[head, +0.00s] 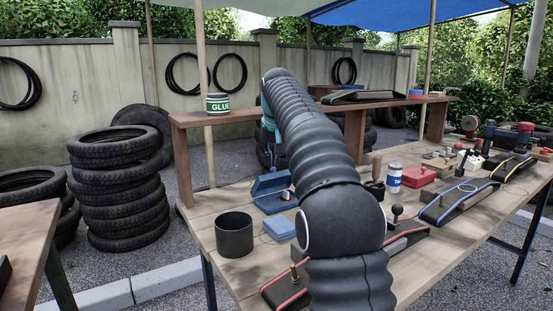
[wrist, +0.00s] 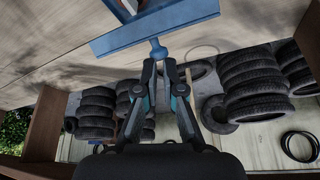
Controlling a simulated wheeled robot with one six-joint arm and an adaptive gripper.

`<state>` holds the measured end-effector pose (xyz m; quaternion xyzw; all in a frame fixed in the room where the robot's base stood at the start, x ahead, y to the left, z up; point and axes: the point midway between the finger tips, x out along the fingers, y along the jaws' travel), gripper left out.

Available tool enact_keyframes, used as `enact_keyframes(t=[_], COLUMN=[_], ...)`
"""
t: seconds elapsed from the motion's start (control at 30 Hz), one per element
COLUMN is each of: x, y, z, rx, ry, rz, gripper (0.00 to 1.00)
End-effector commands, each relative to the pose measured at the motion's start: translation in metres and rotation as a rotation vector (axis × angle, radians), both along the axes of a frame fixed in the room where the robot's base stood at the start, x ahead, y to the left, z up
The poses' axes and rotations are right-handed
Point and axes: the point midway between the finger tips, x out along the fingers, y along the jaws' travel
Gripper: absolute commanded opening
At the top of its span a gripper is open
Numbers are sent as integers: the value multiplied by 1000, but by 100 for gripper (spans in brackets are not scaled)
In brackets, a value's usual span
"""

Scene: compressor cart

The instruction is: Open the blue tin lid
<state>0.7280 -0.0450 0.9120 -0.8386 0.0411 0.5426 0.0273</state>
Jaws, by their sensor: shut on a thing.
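The blue tin (head: 273,206) stands on the workbench left of my arm, with its lid (head: 270,183) raised at a tilt. Something small and pale shows inside the tin. In the wrist view the lid (wrist: 180,19) is a blue plate with a small blue knob (wrist: 158,50) on it. My gripper (wrist: 158,66) has its fingertips closed around that knob. In the head view my arm hides the fingertips; only teal parts of my gripper show beside the arm, above the tin.
A dark cup (head: 234,236) and a flat light-blue block (head: 279,229) stand near the tin. A red tin (head: 420,188) and a white-and-blue can (head: 394,178) are to the right. A glue tin (head: 217,104) stands on the raised shelf (head: 240,115) behind.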

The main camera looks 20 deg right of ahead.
Motion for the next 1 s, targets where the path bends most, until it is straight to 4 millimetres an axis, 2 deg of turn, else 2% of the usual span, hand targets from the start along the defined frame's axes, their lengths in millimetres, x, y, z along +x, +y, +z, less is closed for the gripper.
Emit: enact_keyframes(t=[0.03, 0.2, 1.0], x=[3, 3, 2], y=[7, 4, -1], z=[-21, -22, -15], rx=[11, 9, 6], ry=[37, 38, 30], rz=[9, 6, -2], gripper=[1, 44, 45])
